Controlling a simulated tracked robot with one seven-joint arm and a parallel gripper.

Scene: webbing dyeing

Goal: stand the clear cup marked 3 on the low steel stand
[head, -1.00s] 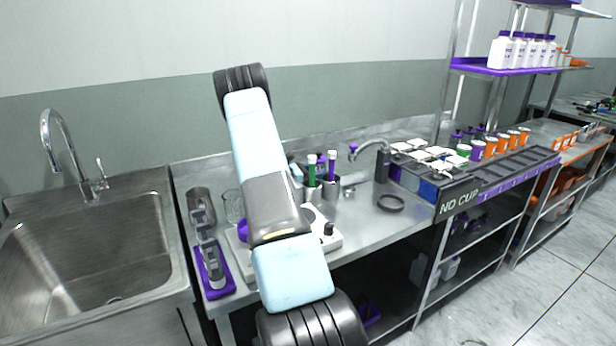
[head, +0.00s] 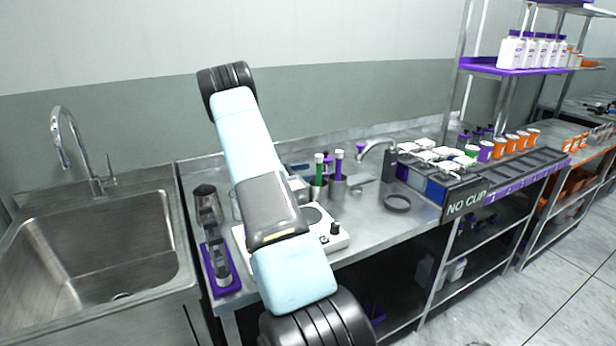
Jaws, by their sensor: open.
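My arm crosses the middle of the head view, and my gripper is not in view. A sliver of a clear glass vessel (head: 236,206) shows at the left edge of my arm, which hides most of it. No mark 3 is readable on it. A low dark ring (head: 397,203) lies on the bench below a small tap. I cannot tell whether this ring is the low steel stand. No other low stand is clear.
A steel sink (head: 95,250) is at left. A purple tray (head: 232,287) holds a grey device. A white plate device (head: 340,241) stands partly behind my arm. Cups with green and purple sticks (head: 338,188) stand behind it. A dark rack marked NO CUP (head: 466,202) is at right.

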